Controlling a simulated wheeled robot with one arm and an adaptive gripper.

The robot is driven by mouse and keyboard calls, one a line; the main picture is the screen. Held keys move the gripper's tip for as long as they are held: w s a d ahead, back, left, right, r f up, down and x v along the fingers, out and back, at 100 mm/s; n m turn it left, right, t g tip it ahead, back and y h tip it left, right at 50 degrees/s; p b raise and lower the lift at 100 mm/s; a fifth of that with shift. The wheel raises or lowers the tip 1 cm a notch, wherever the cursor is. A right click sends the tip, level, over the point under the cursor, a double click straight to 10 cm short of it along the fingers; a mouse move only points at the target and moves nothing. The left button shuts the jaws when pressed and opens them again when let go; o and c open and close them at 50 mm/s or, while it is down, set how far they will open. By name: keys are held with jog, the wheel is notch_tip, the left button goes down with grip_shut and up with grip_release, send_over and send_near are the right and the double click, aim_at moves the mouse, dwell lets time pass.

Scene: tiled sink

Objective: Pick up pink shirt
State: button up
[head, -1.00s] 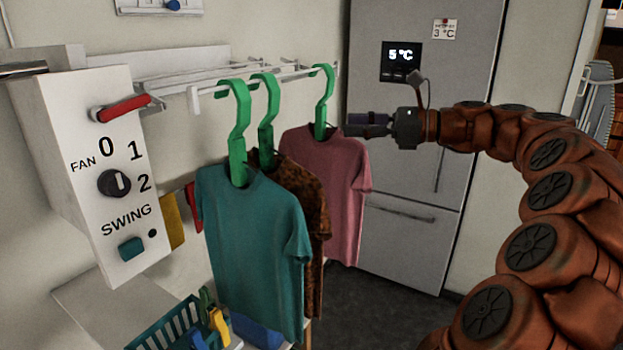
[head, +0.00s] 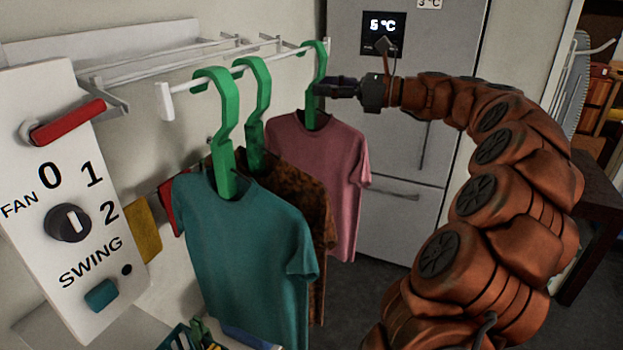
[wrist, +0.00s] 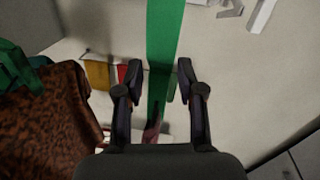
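The pink shirt (head: 330,165) hangs on a green hanger (head: 317,70) at the far end of the white rail, behind the other shirts. My gripper (head: 318,89) is at that hanger's neck, above the shirt's collar. In the wrist view my gripper (wrist: 158,82) is open, with one finger on each side of the green hanger (wrist: 163,50). A gap shows between the hanger and each finger. Only a small pink patch of the shirt (wrist: 151,130) shows low between the fingers.
A brown patterned shirt (head: 318,215) and a teal shirt (head: 245,250) hang nearer on green hangers along the rail (head: 190,97). The fan switch box (head: 70,190) is at left. A grey fridge (head: 440,60) stands behind. The brown shirt also shows in the wrist view (wrist: 45,125).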

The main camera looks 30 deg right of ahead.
jog(key=x, duration=0.3)
jog(key=shift+w+a+f+p, duration=0.1)
jog(key=shift+w+p, duration=0.1)
jog(key=shift+p, duration=0.2)
grip_shut()
